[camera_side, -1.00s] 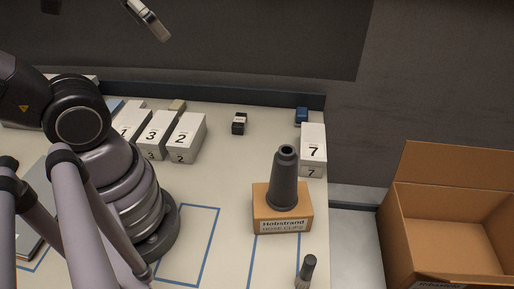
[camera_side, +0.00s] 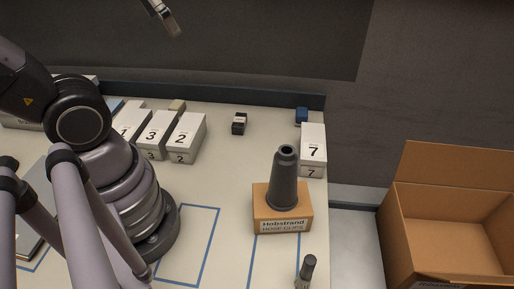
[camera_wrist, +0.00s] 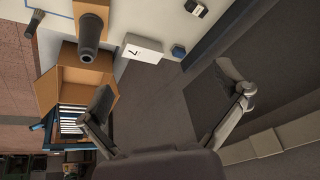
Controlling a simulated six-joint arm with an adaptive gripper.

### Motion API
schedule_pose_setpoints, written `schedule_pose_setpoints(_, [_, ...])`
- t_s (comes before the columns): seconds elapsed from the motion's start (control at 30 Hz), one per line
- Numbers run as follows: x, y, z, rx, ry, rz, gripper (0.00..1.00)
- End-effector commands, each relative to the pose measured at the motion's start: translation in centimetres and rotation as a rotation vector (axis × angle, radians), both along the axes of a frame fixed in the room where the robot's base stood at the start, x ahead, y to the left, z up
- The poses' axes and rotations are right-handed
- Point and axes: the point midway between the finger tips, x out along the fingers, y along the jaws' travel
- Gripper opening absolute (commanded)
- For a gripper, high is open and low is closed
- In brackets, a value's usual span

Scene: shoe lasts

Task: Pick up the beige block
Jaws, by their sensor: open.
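The beige block (camera_side: 177,105) lies at the back of the table, behind the white boxes marked 3 (camera_side: 157,131) and 2 (camera_side: 187,137). These boxes partly screen its near side. It does not show in the wrist view. My gripper (camera_wrist: 165,88) is open and empty, its two fingers spread wide in the wrist view. In the side view only a part of the gripper (camera_side: 163,15) shows at the top edge, high above the table and apart from the block.
A small black box (camera_side: 239,123) and a blue block (camera_side: 302,115) stand along the back. A white box marked 7 (camera_side: 312,150) and a dark cone (camera_side: 284,180) on a brown carton (camera_side: 262,222) stand right. An open cardboard box (camera_side: 407,225) is off the table.

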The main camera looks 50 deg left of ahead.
Motion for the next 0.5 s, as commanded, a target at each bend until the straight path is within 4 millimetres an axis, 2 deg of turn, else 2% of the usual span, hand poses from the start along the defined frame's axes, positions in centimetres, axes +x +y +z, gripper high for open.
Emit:
schedule_pose_setpoints(0.03, [1.5, 0.9, -0.2, 0.040, 0.065, -0.008, 0.98])
schedule_pose_setpoints(0.17, [5.4, 3.9, -1.3, 0.158, 0.239, -0.044, 0.98])
schedule_pose_setpoints(0.27, [8.4, 6.5, -2.8, 0.242, 0.376, -0.080, 0.98])
schedule_pose_setpoints(0.37, [11.3, 9.2, -5.0, 0.316, 0.514, -0.122, 0.98])
schedule_pose_setpoints(0.5, [14.7, 13.2, -9.1, 0.407, 0.711, -0.191, 0.98])
